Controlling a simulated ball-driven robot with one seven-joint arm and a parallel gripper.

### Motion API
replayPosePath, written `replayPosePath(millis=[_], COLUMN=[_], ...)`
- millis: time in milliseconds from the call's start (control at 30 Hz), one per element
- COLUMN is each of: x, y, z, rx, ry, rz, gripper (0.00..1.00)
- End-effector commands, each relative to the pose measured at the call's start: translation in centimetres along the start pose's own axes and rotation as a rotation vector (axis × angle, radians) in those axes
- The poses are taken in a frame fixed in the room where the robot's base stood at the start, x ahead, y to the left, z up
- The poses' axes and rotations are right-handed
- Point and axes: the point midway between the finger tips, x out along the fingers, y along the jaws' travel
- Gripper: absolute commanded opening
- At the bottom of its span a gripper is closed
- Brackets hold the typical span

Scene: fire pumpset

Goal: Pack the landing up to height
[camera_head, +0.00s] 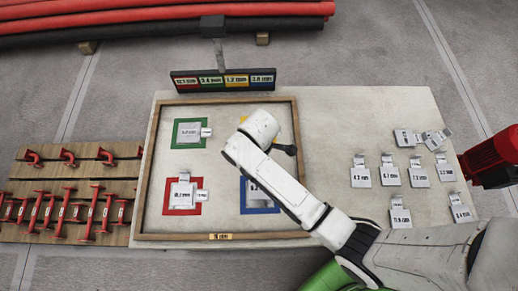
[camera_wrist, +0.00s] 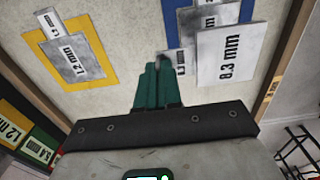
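A wood-framed board (camera_head: 229,218) has green (camera_head: 187,133), red (camera_head: 182,195), yellow (camera_head: 265,112) and blue squares. Grey plates with tabs lie on the squares. In the wrist view a 1.2 mm plate (camera_wrist: 74,57) lies on the yellow square (camera_wrist: 99,50). A plate marked 8.3 mm (camera_wrist: 226,57) lies at the blue square (camera_wrist: 176,17), overlapping another labelled plate there. My gripper (camera_wrist: 158,68) has its green fingers close together, seemingly shut, over the board beside the blue square. A small grey tab shows by the fingertips; I see no clear grip on it. My arm partly hides the yellow and blue squares.
Several loose tabbed plates (camera_head: 390,177) lie on the table's right side. A coloured label sign (camera_head: 223,80) stands behind the board. Red handled parts (camera_head: 68,212) lie on planks at left. A red machine part (camera_head: 490,158) is at right. Red pipes (camera_head: 150,17) lie behind.

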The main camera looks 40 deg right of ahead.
Motion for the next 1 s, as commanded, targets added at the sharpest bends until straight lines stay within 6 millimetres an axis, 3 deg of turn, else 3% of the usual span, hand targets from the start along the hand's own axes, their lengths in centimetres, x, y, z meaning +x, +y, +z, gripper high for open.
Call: replayPosePath(millis=[333,1000], x=[0.7,5.7], y=[0.0,0.0], z=[0.0,0.0], rx=[0.002,0.003], ry=[-0.001,0.0], rz=[-0.001,0.0], gripper=[0.0,0.0])
